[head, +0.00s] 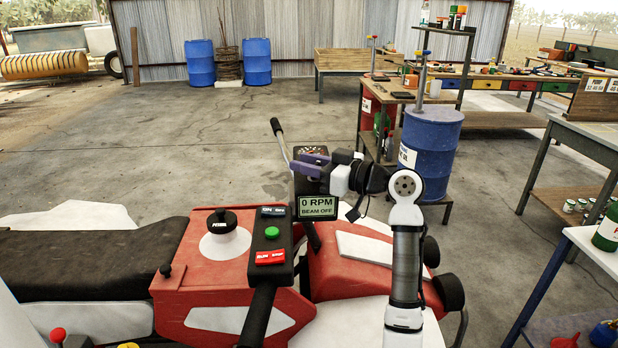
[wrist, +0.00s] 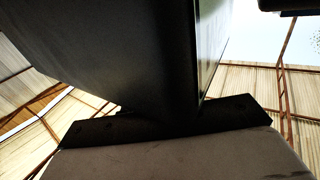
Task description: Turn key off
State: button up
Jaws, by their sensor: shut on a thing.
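My gripper (head: 304,166), with purple fingers, is at the upper end of the red machine's console, just above and behind the small display (head: 319,206). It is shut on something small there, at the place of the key. The key itself is hidden by the fingers in the head view and cannot be made out in the wrist view. The display reads "0 RPM" and "BEAM OFF". In the wrist view a large dark surface (wrist: 130,55) of the console fills the upper middle, very close.
A black switch panel (head: 251,275) with a green button (head: 272,232) and a red rocker (head: 270,257) stands left of the display. A lever (head: 281,143) rises beside my gripper. A blue drum (head: 431,145) and workbenches stand beyond on the right.

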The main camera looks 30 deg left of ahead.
jog(key=n+g, duration=0.1)
jog(key=g, duration=0.1)
jog(key=n+g+h+b, duration=0.1)
jog(key=g, duration=0.1)
jog(key=shift+s+n, duration=0.2)
jog(key=shift+n, duration=0.2)
jog(key=shift+s+d+n+g+h, duration=0.15)
jog(key=shift+n+g+h, duration=0.65)
jog(key=shift+g, duration=0.5)
jog(key=shift+s+n+g+h, duration=0.15)
jog(key=shift+n+g+h, duration=0.35)
jog(key=shift+n+g, duration=0.65)
jog(key=shift+g, duration=0.25)
jog(key=o, duration=1)
jog(key=b+v, duration=0.3)
jog(key=v, duration=1.1)
